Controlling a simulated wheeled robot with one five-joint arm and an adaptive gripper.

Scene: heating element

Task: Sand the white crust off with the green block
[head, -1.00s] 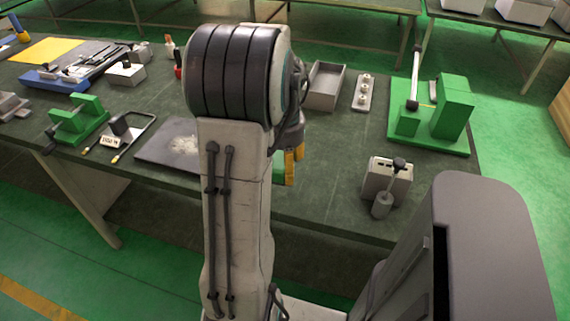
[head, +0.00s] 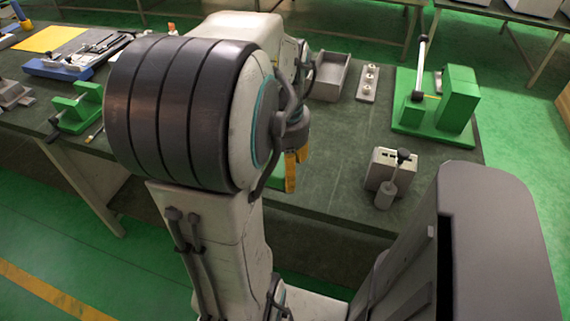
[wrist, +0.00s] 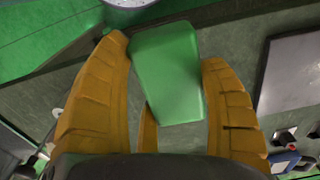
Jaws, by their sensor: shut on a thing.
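The green block (wrist: 168,75) is held between the yellow fingers of my gripper (wrist: 165,55) in the wrist view. In the head view my gripper (head: 292,168) hangs over the near part of the table, with a bit of the green block (head: 275,174) showing beside the fingers. A grey plate (wrist: 292,72) lies on the table at the right of the wrist view, apart from the block. Only part of the plate shows there, and I see no white crust on that part. In the head view my arm hides the plate and crust.
A grey box with a lever (head: 388,175) stands near the right table edge. A green press (head: 440,105), an open grey tray (head: 329,80) and a strip with round knobs (head: 368,82) sit behind. A green clamp (head: 77,108) is left. The table between tray and box is clear.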

